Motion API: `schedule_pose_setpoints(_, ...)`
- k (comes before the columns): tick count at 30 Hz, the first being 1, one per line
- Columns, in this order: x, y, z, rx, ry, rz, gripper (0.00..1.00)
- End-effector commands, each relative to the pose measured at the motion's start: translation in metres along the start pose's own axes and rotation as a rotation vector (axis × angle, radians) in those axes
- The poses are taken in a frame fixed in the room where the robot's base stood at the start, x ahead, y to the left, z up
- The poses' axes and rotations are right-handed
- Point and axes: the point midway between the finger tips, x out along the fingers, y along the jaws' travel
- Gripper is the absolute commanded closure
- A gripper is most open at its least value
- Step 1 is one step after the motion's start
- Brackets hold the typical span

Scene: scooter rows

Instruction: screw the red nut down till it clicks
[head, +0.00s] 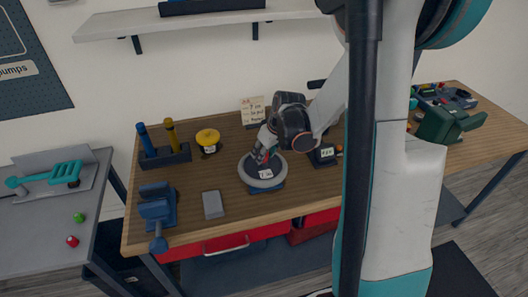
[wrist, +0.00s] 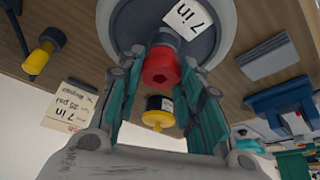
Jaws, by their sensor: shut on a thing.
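The red nut (wrist: 160,68) is between the fingers of my gripper (wrist: 160,78) in the wrist view. The fingers are shut on its sides. It sits over the middle of a grey wheel (wrist: 222,38) with a white "7 in" label (wrist: 190,18). The arm and fingers hide most of the nut there. The thread under the nut cannot be seen.
A yellow round-topped thing (head: 207,136), a blue-and-yellow-handled rack (head: 165,156), a grey block (head: 213,205) and a blue vise (head: 157,210) stand left of the wheel. A note card (head: 253,110) stands behind. Bare bench lies between the block and the yellow thing.

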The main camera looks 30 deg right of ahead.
Motion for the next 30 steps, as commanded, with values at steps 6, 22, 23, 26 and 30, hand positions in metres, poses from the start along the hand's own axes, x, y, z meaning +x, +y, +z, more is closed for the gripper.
schedule_pose_setpoints(6,0.0009,-0.0011,0.0000,0.095,0.000,0.041,0.89)
schedule_pose_setpoints(22,0.0010,0.0002,-0.0003,0.592,0.000,0.250,0.89)
schedule_pose_setpoints(23,0.0009,0.0005,-0.0003,0.620,0.000,0.262,0.89)
schedule_pose_setpoints(26,0.0009,0.0007,-0.0002,0.714,-0.001,0.301,0.89)
schedule_pose_setpoints(30,0.0008,0.0012,0.0001,0.852,0.000,0.358,0.89)
